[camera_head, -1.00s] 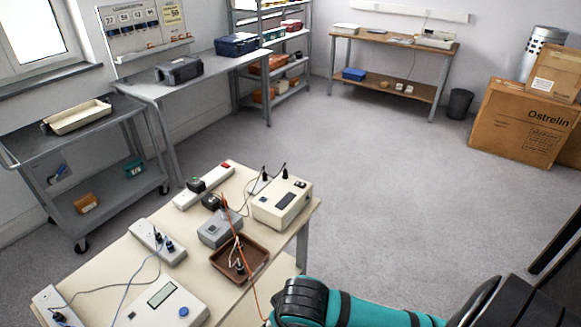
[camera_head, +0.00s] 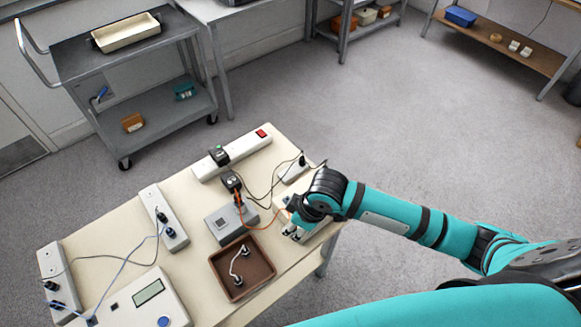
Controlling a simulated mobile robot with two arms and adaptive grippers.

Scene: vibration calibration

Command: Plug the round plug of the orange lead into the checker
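The orange lead (camera_head: 246,221) leaves a black plug block (camera_head: 231,182) behind the grey box and curves right to my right gripper (camera_head: 294,234). The gripper points down over the cream box (camera_head: 318,238) at the table's right edge and covers much of it. The lead's round plug is hidden at the gripper, and I cannot tell whether the fingers are shut on it. A white device with a display and a blue button (camera_head: 148,306) lies at the front. I cannot tell for certain which device is the checker. My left gripper is not in view.
A brown tray (camera_head: 217,268) holds a white lead. A grey box (camera_head: 222,226) stands behind it. White power strips (camera_head: 240,151) (camera_head: 167,222) (camera_head: 54,267) with black plugs lie on the table. A grey cart (camera_head: 105,59) stands beyond.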

